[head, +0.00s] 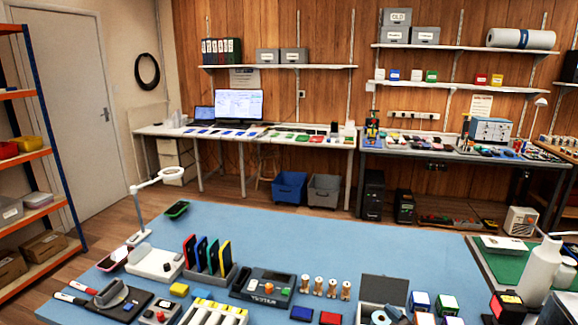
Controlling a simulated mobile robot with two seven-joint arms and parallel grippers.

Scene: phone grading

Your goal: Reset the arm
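Neither of my arms nor grippers shows in the head view. The blue-topped table (330,240) lies in front of me. A green-edged phone (177,210) lies alone near its far left edge. Several phones with coloured edges stand upright in a dark rack (221,280) on the left half. A dark device labelled as a tester (263,285) lies right of the rack.
A magnifier lamp (160,190) rises at the table's left edge. Several small spools (318,287), an open grey box (384,291) and small boxes line the near side. A white bottle (541,270) stands at right. The table's far middle is clear.

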